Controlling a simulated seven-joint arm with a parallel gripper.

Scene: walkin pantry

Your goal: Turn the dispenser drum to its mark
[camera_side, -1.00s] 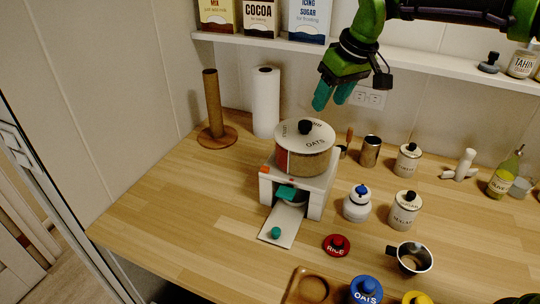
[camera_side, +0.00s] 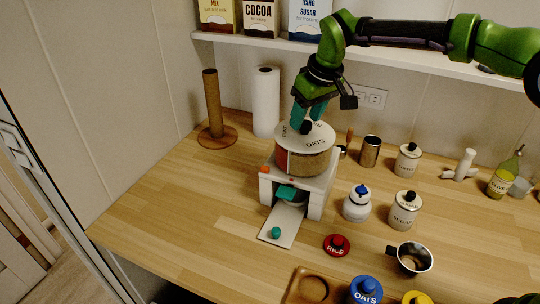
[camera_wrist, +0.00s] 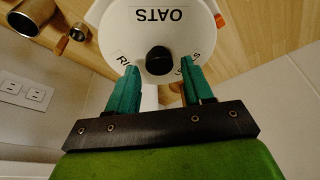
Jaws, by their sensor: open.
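The dispenser drum (camera_side: 303,160) is a round container with a white lid lettered OATS and other words, on a white stand (camera_side: 315,200). A black knob (camera_side: 306,127) stands at the lid's middle. An orange-red mark (camera_side: 264,170) shows on the stand's front left; an orange piece also shows beside the lid in the wrist view (camera_wrist: 220,20). My gripper (camera_side: 309,117) is above the lid with teal fingers pointing down. In the wrist view my gripper (camera_wrist: 160,88) is open, its fingers either side of the knob (camera_wrist: 159,60) but nearer the camera. Contact is not visible.
A chute plate (camera_side: 283,224) with a teal knob extends from the stand. A blue-capped jar (camera_side: 357,204), sugar canister (camera_side: 404,210), red rice lid (camera_side: 337,245) and metal cup (camera_side: 411,258) stand right. A paper roll (camera_side: 266,102) is behind.

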